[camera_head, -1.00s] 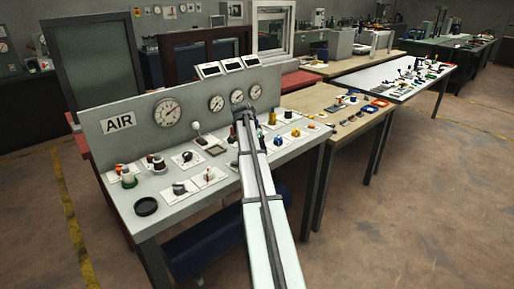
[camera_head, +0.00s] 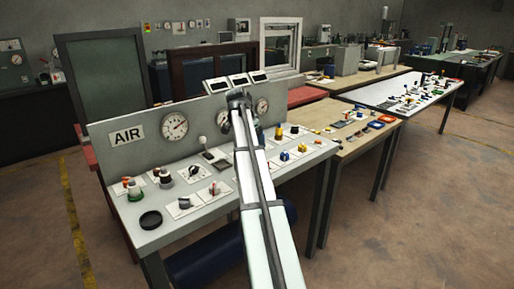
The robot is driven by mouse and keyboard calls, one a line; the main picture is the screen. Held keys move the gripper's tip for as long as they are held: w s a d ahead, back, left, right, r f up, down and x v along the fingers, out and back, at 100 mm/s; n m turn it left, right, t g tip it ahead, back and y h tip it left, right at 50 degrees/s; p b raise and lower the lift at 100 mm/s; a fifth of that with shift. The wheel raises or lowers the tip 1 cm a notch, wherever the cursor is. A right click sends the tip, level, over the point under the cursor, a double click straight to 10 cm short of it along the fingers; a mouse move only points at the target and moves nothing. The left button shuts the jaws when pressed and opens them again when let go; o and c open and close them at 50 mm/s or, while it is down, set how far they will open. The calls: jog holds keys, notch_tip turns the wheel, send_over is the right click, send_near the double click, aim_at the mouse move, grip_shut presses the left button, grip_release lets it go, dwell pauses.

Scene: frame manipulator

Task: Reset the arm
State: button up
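My arm (camera_head: 257,189) reaches from the bottom of the picture up over the grey control panel table (camera_head: 176,232). Its far end, where my gripper (camera_head: 238,98) is, shows as a small dark shape in front of the upright gauge board. The fingers are too small and dark to make out, so I cannot tell whether they are open or shut. No held object is visible. The arm hides part of the panel and part of the gauge row behind it.
The upright board carries an AIR label (camera_head: 127,135) and several gauges (camera_head: 174,127). Knobs and switches cover the panel, with a black round dish (camera_head: 150,220) at its front left. A wooden table (camera_head: 350,147) and a white table (camera_head: 385,94) stand to the right. Open floor (camera_head: 440,200) lies at right.

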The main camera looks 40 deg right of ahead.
jog(key=shift+a+r, duration=0.15)
jog(key=shift+r, duration=0.15)
jog(key=shift+a, duration=0.1)
dwell(0.3)
